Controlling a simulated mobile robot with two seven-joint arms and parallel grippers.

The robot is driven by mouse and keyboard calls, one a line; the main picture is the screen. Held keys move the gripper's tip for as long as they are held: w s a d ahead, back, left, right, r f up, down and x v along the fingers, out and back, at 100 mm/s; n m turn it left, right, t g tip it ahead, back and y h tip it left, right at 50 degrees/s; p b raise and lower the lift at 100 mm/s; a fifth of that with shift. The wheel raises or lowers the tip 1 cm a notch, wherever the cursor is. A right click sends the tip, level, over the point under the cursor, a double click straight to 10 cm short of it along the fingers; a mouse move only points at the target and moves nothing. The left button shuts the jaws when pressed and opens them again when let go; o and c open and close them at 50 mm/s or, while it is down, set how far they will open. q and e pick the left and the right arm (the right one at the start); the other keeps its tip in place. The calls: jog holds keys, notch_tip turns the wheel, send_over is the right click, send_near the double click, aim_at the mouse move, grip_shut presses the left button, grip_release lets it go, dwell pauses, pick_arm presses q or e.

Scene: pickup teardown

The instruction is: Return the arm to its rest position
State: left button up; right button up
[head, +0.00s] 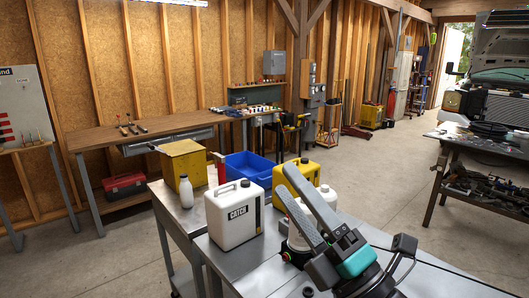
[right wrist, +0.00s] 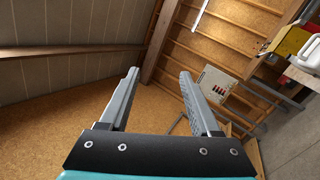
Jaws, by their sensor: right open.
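My right gripper (head: 300,208) is raised over the metal work table at the lower right of the head view, with its two grey fingers apart and nothing between them. In the right wrist view its open fingers (right wrist: 160,95) point toward the wooden wall and ceiling. Part of my right arm (head: 365,270) shows below the gripper, with a teal band. My left gripper is in neither view.
The metal table (head: 262,262) holds a white CATCH jug (head: 236,213), a yellow canister (head: 297,178), a blue bin (head: 248,167), a yellow box (head: 184,163) and a white bottle (head: 186,193). A workbench (head: 110,138) stands along the wall. Open floor lies beyond the table.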

jog(key=w+d+f+m+h, duration=0.3)
jog(key=d+f+m+h, duration=0.5)
jog(key=f+m+h, duration=0.55)
jog(key=s+d+f+m+g+h, duration=0.1)
jog(key=s+d+f+m+g, duration=0.1)
jog(key=f+m+g, duration=0.3)
jog(key=s+d+f+m+g+h, duration=0.1)
jog(key=s+d+f+m, duration=0.15)
jog(key=f, duration=0.35)
jog(key=s+f+m+g, duration=0.6)
jog(key=s+f+g, duration=0.3)
jog(key=s+f, duration=0.55)
jog(key=s+f+g+b, duration=0.1)
jog(key=s+f+b, duration=0.25)
jog(key=f, duration=1.15)
jog(key=s+f+g+b, duration=0.15)
jog(key=f+b, duration=0.25)
jog(key=f, duration=1)
jog(key=s+d+f+b, duration=0.2)
jog(key=s+f+b, duration=0.3)
jog(key=s+f, duration=1)
notch_tip(320, 180, down, 3)
jog(key=shift+d+f+n, duration=0.1)
jog(key=shift+d+n, duration=0.1)
jog(key=shift+n, duration=0.1)
